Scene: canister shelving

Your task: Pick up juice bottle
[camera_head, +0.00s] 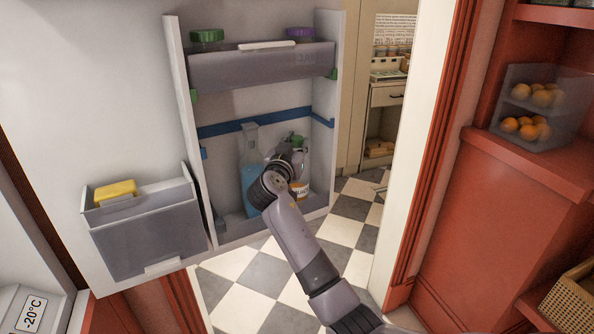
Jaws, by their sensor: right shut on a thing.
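The juice bottle (302,187), pale with an orange and white label, stands in the lower door shelf of the open fridge. My right gripper (292,150) is at the bottle's upper part, shut on it. My wrist covers the bottle's left side, and the fingertips are hard to make out. A clear bottle with blue liquid (249,178) stands just left of my gripper in the same shelf. My left gripper is not in view.
A blue rail (222,128) runs across the door above the lower shelf. An upper door bin (262,68) holds jars with green and purple lids. A drawer bin (147,240) with a yellow item is at left. The checkered floor (240,290) lies below.

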